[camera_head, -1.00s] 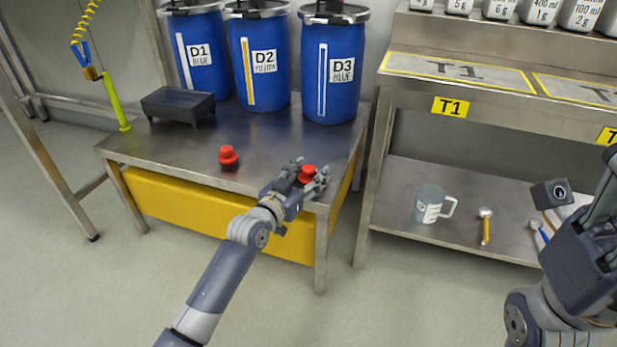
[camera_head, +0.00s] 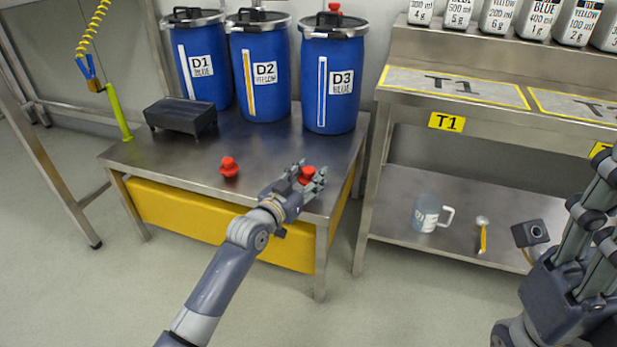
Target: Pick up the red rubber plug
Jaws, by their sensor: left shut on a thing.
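A red rubber plug (camera_head: 307,174) sits between the fingers of my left gripper (camera_head: 306,180), at the front right corner of the steel table (camera_head: 190,158). The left gripper is shut on this plug; whether the plug touches the tabletop cannot be told. A second red plug (camera_head: 229,167) stands on the table to the left, apart from the gripper. A third red piece (camera_head: 335,8) shows on top of drum D3. My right gripper (camera_head: 597,215) is at the right edge, partly cut off; its finger opening is unclear.
Blue drums D1 (camera_head: 202,66), D2 (camera_head: 262,75) and D3 (camera_head: 331,85) stand along the table's back. A dark box (camera_head: 180,115) is at the left. A mug (camera_head: 427,213) and a spoon (camera_head: 482,235) are on the right bench's lower shelf.

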